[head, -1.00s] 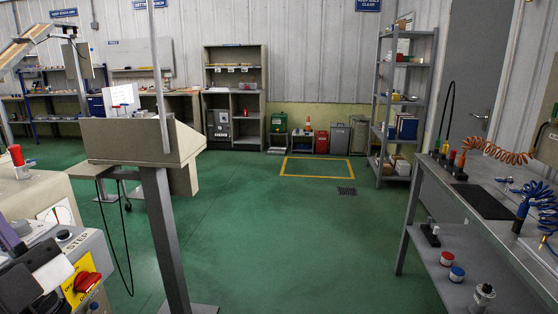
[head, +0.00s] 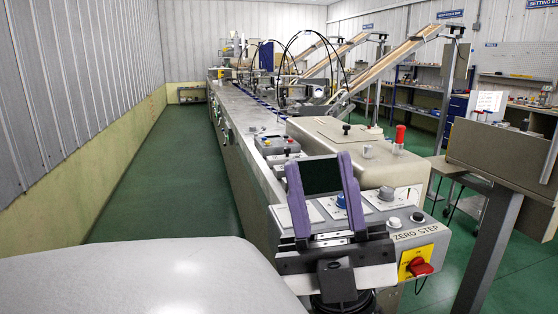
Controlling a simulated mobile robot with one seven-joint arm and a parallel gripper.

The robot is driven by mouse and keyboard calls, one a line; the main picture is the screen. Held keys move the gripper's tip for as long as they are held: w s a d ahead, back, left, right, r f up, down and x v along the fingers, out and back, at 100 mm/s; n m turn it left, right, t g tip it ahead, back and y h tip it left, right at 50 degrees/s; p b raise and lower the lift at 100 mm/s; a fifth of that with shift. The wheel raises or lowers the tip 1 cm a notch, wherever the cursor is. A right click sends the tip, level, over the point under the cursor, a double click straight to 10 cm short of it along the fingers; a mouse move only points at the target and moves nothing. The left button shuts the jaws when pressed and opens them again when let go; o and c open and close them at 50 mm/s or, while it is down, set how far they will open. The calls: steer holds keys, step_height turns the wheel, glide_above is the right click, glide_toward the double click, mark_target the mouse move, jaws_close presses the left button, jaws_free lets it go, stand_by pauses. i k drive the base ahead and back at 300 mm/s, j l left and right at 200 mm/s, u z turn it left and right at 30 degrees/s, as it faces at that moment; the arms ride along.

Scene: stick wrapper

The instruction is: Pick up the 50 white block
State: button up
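I cannot make out a white block marked 50 in the head view. My gripper (head: 318,160) is at the bottom middle, in front of the near end of a long machine (head: 225,130). Its two purple fingers stand upright and well apart, so it looks open. A dark rectangular panel (head: 320,177) shows between the fingers. I cannot tell its distance, but nothing is clearly gripped. The fingers hide part of the machine's control panel.
The control panel has a blue knob (head: 341,200), a red switch on a yellow plate (head: 419,264) and a red-topped post (head: 399,138). A beige console on a post (head: 500,160) stands at right. Sloping chutes (head: 400,62) rise behind. Green floor (head: 165,160) lies clear at left.

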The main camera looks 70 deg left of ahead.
mark_target(279, 159)
steer(key=u, duration=1.9)
steer(key=i+j, duration=0.3)
steer(key=i+j+z, duration=0.15)
steer(key=i+j, duration=0.15)
steer(key=j, duration=0.2)
steer(key=i+j, duration=0.3)
steer(key=i+j+z, duration=0.15)
steer(key=j, duration=0.4)
steer(key=i+l, duration=0.3)
steer(key=l, duration=0.15)
steer(key=i+l, duration=0.25)
steer(key=l, duration=0.2)
